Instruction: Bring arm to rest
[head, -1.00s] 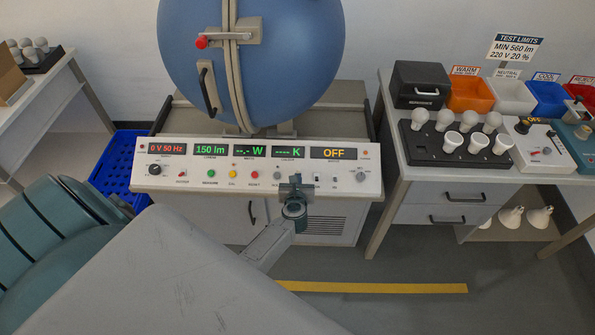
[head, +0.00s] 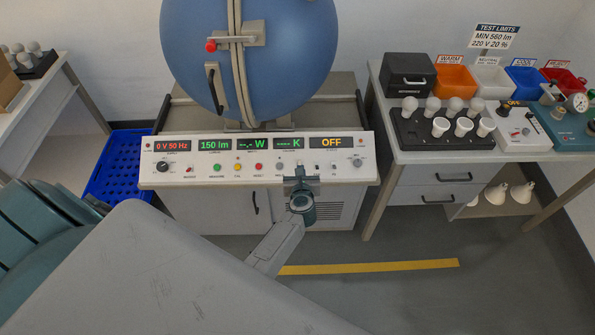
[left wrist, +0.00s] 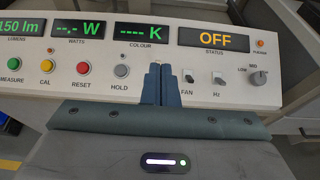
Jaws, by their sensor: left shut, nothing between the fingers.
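My left gripper (head: 300,174) is shut and empty, in front of the control console (head: 150,176) in the head view. In the left wrist view its closed fingers (left wrist: 161,84) stand before the panel, between the HOLD button and the FAN switch. I cannot tell if they touch the panel. My grey left forearm (head: 277,241) runs down from the gripper toward the lower left. The right gripper is not in view.
A blue sphere (head: 290,60) stands behind the console. A blue crate (head: 117,165) is on the floor at left. At right, a bench holds a bulb rack (head: 410,133), coloured bins including an orange one (head: 454,79), and test boxes. The floor by the yellow stripe (head: 370,267) is clear.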

